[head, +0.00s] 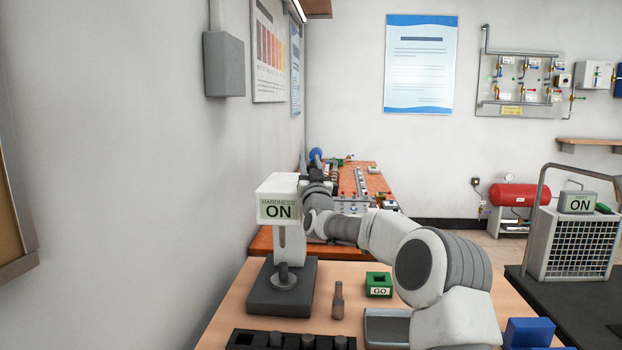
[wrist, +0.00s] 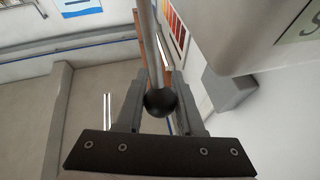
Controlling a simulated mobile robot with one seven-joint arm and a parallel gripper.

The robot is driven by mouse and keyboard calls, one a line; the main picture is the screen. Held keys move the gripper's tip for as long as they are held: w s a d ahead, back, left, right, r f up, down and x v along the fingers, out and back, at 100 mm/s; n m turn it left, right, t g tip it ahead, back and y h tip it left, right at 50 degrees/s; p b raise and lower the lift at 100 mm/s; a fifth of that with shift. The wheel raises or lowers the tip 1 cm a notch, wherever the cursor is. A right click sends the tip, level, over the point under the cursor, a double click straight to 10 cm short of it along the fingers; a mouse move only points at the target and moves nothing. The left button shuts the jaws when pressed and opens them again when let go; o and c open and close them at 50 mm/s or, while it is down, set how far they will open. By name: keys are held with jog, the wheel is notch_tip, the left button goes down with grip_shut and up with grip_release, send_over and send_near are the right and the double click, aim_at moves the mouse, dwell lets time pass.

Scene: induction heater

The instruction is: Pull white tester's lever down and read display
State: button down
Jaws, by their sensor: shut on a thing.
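The white tester (head: 291,235) stands on a dark grey base at the left end of the near table. Its display (head: 279,208) reads "HARDNESS ON". In the wrist view the lever (wrist: 153,45) is a metal rod ending in a black ball knob (wrist: 161,102). My gripper (wrist: 160,108) is shut on the knob, with one finger on each side. The white tester head also shows at the upper right of the wrist view (wrist: 235,30).
A green block marked GO (head: 379,284), a small upright metal piece (head: 338,300) and a black rack (head: 290,340) with several cylinders are on the near table. A grey tray (head: 388,326) lies under my arm. A wall is close on the left.

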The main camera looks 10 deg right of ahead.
jog(key=shift+s+a+f+n+t+y+b, duration=0.1)
jog(key=shift+s+f+n+t+y+b, duration=0.3)
jog(key=shift+b, duration=1.45)
jog(key=shift+s+a+f+n+t+y+b, duration=0.15)
jog(key=shift+s+f+t+b, duration=0.55)
jog(key=shift+b, duration=1.15)
jog(key=shift+s+a+f+n+t+y+b, duration=0.2)
jog(key=shift+s+f+t+b, duration=0.35)
jog(key=shift+b, duration=1.3)
jog(key=shift+s+n+t+y+b, duration=0.25)
jog(key=shift+n+b, duration=0.1)
jog(key=shift+b, duration=0.4)
jog(key=c, duration=0.5)
grip_release()
jog(key=shift+c, duration=0.2)
jog(key=shift+s, duration=0.1)
jog(key=v, duration=1.7)
jog(key=shift+f, duration=0.35)
